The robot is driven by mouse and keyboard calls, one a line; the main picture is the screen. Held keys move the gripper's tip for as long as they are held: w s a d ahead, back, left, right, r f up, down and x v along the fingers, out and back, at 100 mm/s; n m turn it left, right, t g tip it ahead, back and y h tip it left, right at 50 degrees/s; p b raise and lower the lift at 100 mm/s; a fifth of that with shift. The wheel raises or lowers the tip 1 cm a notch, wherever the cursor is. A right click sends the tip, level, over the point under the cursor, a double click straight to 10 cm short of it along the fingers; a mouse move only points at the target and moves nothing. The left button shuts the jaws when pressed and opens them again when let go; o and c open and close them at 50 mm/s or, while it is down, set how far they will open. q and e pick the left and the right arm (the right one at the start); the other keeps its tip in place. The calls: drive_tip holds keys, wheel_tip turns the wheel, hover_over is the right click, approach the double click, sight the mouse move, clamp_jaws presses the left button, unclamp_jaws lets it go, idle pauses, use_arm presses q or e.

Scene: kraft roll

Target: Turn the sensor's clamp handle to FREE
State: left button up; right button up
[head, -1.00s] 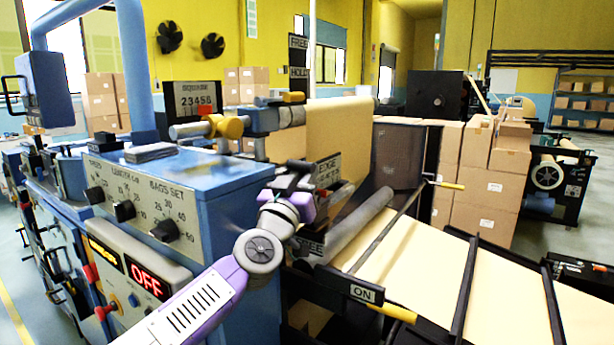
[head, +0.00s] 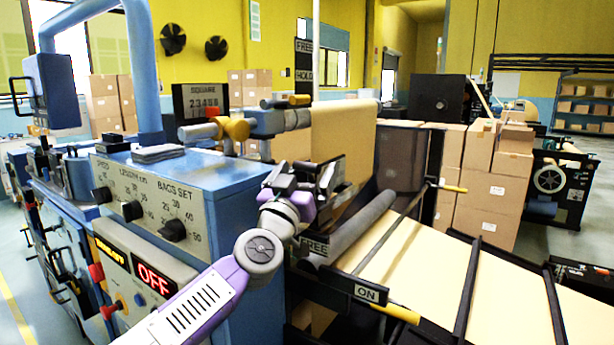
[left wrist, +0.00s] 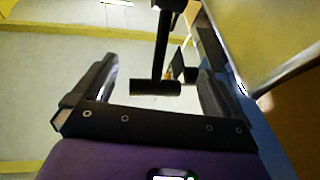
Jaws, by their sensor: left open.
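My left gripper (head: 300,172) is at the edge of the blue machine in the head view, in front of the sensor area, and it hides most of what lies behind it. The left wrist view shows its two fingers (left wrist: 158,70) wide apart. A dark T-shaped handle (left wrist: 155,88) lies between the fingers in that view, with its crossbar closer to the right finger. No finger visibly grips it. A FREE label (head: 314,247) sits just below the gripper in the head view. The handle cannot be made out clearly in the head view.
A brown paper roll (head: 340,130) stands behind the gripper. A grey roller (head: 352,226) and a bed of paper (head: 420,265) with an ON label (head: 366,293) lie to the right. The control panel with knobs (head: 172,230) is at the left.

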use_arm(q)
drive_tip(key=shift+w+d+f, duration=0.15)
drive_tip(key=shift+d+f, duration=0.05)
drive_tip(key=b+v, duration=0.3)
drive_tip(key=v, duration=0.4)
drive_tip(key=shift+s+a, duration=0.15)
drive_tip(key=shift+s, duration=0.1)
